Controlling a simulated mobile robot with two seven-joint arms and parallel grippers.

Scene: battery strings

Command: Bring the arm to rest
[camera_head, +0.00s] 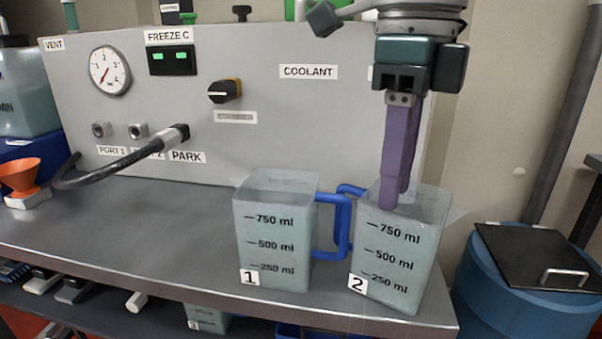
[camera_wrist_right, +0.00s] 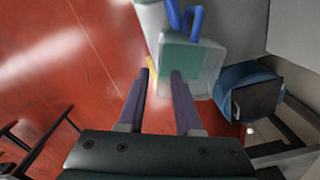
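My right gripper (camera_head: 396,199) comes down from the top right of the head view, with two long purple fingers pointing downward. In the head view the fingertips overlap the top of jug 2 (camera_head: 392,262), a clear jug of pale liquid with a blue handle. In the right wrist view a jug (camera_wrist_right: 190,60) lies beyond the fingertips; I cannot tell whether they touch it. Jug 1 (camera_head: 275,240) stands to its left, its handle facing jug 2. My left gripper is not in view.
A grey panel (camera_head: 270,110) stands behind the jugs, with a gauge (camera_head: 109,70), a knob (camera_head: 224,91) and a black hose (camera_head: 115,163) plugged in at PARK. An orange funnel (camera_head: 20,176) is at far left. A blue bin (camera_head: 520,295) stands right of the bench (camera_head: 150,225).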

